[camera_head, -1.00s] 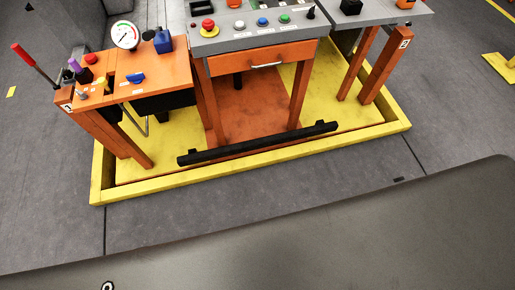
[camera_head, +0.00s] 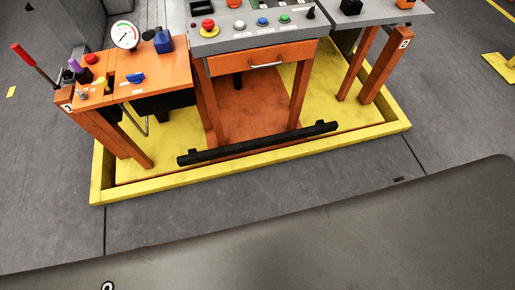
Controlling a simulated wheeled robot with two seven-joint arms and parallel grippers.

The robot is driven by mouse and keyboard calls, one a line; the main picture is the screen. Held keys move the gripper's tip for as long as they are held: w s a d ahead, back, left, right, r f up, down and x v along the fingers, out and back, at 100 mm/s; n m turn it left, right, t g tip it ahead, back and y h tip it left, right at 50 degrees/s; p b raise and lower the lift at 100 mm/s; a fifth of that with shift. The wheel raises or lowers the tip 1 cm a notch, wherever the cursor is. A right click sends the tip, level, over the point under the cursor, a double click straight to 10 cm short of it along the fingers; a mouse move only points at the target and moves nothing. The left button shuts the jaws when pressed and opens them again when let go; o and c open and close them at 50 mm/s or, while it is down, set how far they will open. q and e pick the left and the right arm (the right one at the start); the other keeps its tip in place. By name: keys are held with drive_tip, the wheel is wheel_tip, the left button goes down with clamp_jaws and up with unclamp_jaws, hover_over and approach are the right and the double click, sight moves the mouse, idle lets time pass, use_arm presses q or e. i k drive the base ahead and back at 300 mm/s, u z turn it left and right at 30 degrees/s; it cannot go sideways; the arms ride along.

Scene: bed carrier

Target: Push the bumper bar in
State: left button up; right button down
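The bumper bar (camera_head: 258,143) is a long black bar low at the front of the orange and yellow station. It runs across the front, its right end a little higher in the picture than its left. It lies inside the front part of the yellow floor frame (camera_head: 250,170), below the middle desk. Neither of my grippers shows in the head view.
An orange side table (camera_head: 150,75) with a gauge, knobs and a red lever stands at the left. The grey control panel (camera_head: 250,32) with buttons sits above a drawer (camera_head: 262,60). Grey floor is clear in front. A large grey surface fills the bottom.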

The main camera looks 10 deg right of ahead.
sight(194, 158)
drive_tip(key=z, duration=2.9)
drive_tip(key=k, duration=1.6)
drive_tip(key=u, duration=1.9)
drive_tip(key=i, duration=0.5)
drive_tip(key=u, duration=0.05)
